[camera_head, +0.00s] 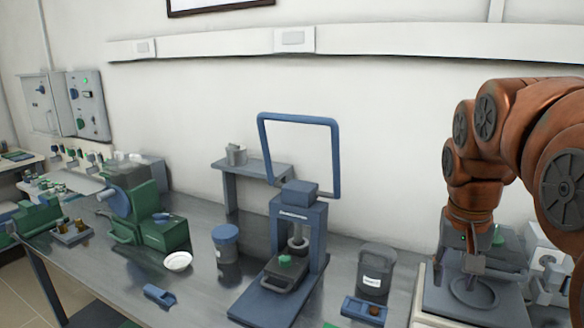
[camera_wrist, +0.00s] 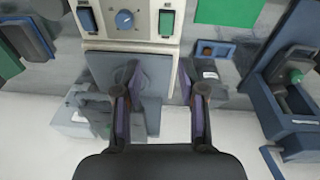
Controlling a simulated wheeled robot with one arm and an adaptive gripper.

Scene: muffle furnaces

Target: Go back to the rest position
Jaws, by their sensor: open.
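My gripper (camera_head: 475,264) hangs from my copper-coloured arm at the right of the head view, pointing down over a grey machine (camera_head: 450,306) with a round marking on its top. In the wrist view my gripper (camera_wrist: 160,98) has its two fingers spread apart, with nothing between them. Below the fingers lies the machine's grey plate (camera_wrist: 150,70), beside a panel with a dial (camera_wrist: 125,19) and switches. I cannot tell whether the fingertips touch the machine.
Left of my gripper stand a dark lidded container (camera_head: 376,266), a small blue tray (camera_head: 364,311) and a blue press (camera_head: 313,235) with a tall frame. A white dish (camera_head: 178,261) and green machine (camera_head: 160,232) stand farther left. A wall is behind the bench.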

